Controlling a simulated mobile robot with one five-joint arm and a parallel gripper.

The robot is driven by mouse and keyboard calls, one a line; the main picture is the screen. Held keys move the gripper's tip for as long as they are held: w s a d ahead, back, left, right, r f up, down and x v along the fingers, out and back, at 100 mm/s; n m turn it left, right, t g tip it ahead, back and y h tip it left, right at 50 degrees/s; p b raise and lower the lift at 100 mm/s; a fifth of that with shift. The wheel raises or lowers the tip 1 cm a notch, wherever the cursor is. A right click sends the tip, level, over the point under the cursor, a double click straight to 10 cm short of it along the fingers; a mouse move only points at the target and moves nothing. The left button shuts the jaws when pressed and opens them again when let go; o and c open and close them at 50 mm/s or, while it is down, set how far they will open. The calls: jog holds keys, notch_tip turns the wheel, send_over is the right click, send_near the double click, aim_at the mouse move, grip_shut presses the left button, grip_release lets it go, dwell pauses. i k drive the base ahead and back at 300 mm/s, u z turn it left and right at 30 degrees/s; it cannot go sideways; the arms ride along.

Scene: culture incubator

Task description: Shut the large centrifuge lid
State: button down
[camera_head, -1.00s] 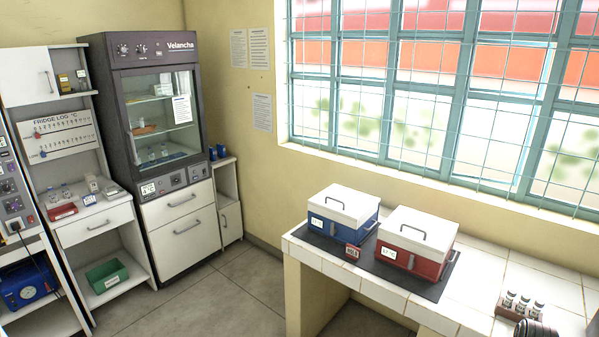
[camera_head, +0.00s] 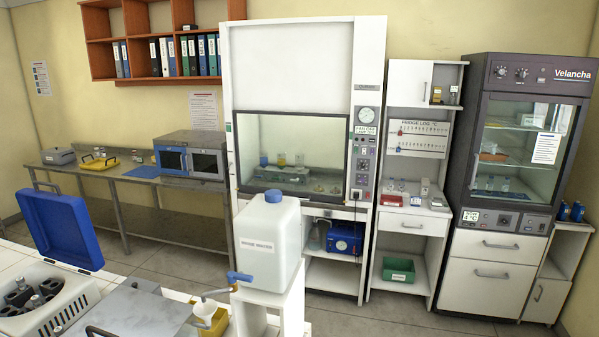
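A centrifuge (camera_head: 75,307) stands on the tiled bench at the lower left, cut off by the picture's edge. Its body is light with side vents, and its rotor with several tubes is exposed. Its blue lid (camera_head: 62,230) is open, tilted up behind the body, with a handle on its upper left. I cannot tell from this view alone whether this is the large one. Beside it on the right is a grey flat-topped unit (camera_head: 140,312) with a dark handle, partly cut off. My gripper is not in view.
A white rinse water container (camera_head: 268,240) with a blue tap stands right of the bench units, beside a small yellow container (camera_head: 213,318). Behind are a steel side table (camera_head: 115,177), a fume hood (camera_head: 300,60) and a glass-door fridge (camera_head: 525,150). Grey floor lies open between.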

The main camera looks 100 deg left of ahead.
aim_at(60, 226)
jog(key=u, duration=5.2)
jog(key=i, duration=1.15)
jog(key=z, duration=0.05)
